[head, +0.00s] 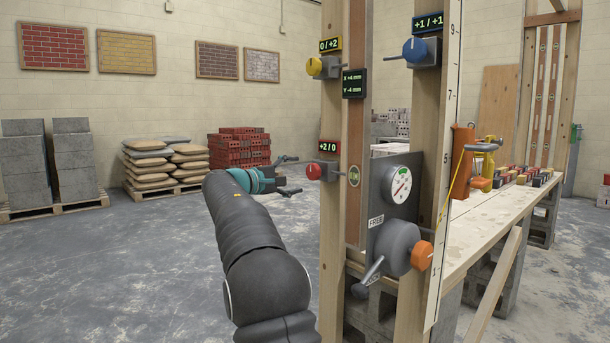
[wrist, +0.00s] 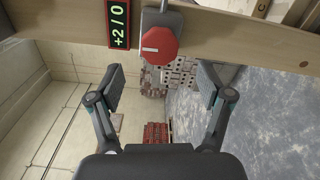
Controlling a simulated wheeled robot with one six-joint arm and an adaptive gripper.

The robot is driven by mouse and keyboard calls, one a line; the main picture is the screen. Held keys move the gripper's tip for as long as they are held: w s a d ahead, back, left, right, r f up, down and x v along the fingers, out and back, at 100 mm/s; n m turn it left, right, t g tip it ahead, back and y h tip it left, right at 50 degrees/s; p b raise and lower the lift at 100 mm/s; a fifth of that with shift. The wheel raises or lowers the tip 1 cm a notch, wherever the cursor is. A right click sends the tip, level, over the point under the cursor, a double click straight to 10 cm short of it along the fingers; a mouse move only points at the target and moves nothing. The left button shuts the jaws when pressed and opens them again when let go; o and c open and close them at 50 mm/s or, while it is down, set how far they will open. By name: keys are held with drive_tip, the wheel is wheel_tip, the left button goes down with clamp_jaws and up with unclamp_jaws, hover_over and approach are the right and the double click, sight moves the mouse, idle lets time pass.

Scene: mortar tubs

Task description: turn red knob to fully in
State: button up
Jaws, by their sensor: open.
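The red knob (head: 314,171) sits on a grey mount on the wooden post, below a display (head: 328,147) reading "+2/0". In the wrist view the red knob (wrist: 160,46) is an octagonal disc with a white mark, at top centre, and the display (wrist: 119,22) is to its left. My gripper (head: 288,176) is just left of the knob in the head view. In the wrist view my gripper (wrist: 164,82) is open, its two fingers spread to either side of the knob and apart from it. Nothing is between the fingers.
A yellow knob (head: 315,67) and a blue knob (head: 414,50) are higher on the wooden frame. A gauge box (head: 401,185), a grey crank drum (head: 400,248) and an orange knob (head: 422,256) are to the lower right. Open floor (head: 120,270) lies left of my arm.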

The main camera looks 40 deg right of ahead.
drive_tip(key=a, duration=0.5)
drive_tip(key=shift+s+a, duration=0.25)
drive_tip(key=shift+a, duration=0.05)
wheel_tip(320, 180, down, 11)
drive_tip(key=w+a+t+y, duration=0.1)
drive_tip(key=w+y, duration=0.1)
drive_tip(key=y, duration=0.2)
drive_tip(key=s+a+f+y, duration=0.4)
drive_tip(key=s+a+f, duration=0.2)
drive_tip(key=f, duration=0.3)
drive_tip(key=s+a+m+t+y+p, duration=0.1)
drive_tip(key=s+a+y, duration=0.2)
drive_tip(key=s+a, duration=0.4)
drive_tip(key=s+a+f+m+t+y+p, duration=0.1)
drive_tip(key=s+a, duration=0.7)
drive_tip(key=s, duration=0.8)
drive_tip(key=s+a+f+m+t+y+p, duration=0.1)
drive_tip(key=s+a+y+p, duration=0.2)
drive_tip(key=s, duration=0.9)
drive_tip(key=a+y, duration=0.3)
drive_tip(key=a, duration=0.2)
drive_tip(key=shift+s, duration=0.35)
